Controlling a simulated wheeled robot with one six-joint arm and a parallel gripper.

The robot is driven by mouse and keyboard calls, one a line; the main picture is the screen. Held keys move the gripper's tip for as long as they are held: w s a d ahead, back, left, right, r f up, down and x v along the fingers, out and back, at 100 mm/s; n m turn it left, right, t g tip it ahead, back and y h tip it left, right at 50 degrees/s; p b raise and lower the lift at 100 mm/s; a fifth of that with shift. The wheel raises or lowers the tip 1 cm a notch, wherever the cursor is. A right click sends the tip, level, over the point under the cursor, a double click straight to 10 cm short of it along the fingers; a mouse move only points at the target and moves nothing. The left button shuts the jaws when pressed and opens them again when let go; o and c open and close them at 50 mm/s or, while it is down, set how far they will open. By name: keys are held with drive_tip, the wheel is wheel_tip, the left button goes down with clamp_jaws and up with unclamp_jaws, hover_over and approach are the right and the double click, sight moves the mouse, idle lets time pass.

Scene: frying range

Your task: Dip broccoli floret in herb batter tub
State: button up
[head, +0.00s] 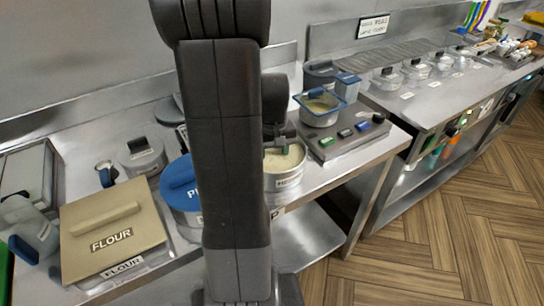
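My gripper (277,143) is partly hidden behind my own arm, and its fingers are too small and dark to read as open or shut. It is low over an open round metal tub (284,184) of pale, speckled batter (283,158). A small greenish patch shows at the fingertips; I cannot tell whether it is a broccoli floret. The tub's front label is too small to read, so I cannot confirm that it is the herb batter tub. A blue lid (180,172) covers a round tub beside it, with its label partly hidden by my arm.
A tan flour box (107,205) stands at front left. A blue-rimmed pan (321,119) sits on a grey unit with coloured buttons (358,137) to the right. Several lidded pots line the far counter (410,110). The wooden floor (440,220) at right is clear.

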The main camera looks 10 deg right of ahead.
drive_tip(key=shift+d, duration=0.25)
drive_tip(key=shift+a, duration=0.6)
drive_tip(key=shift+d, duration=0.3)
drive_tip(key=shift+r, duration=0.1)
wheel_tip(320, 180, up, 10)
drive_tip(key=p, duration=0.8)
drive_tip(key=shift+p, duration=0.3)
drive_tip(key=shift+r, duration=0.15)
idle(0.7)
wheel_tip(320, 180, up, 3)
drive_tip(key=shift+f+p, duration=0.1)
drive_tip(key=shift+p, duration=1.1)
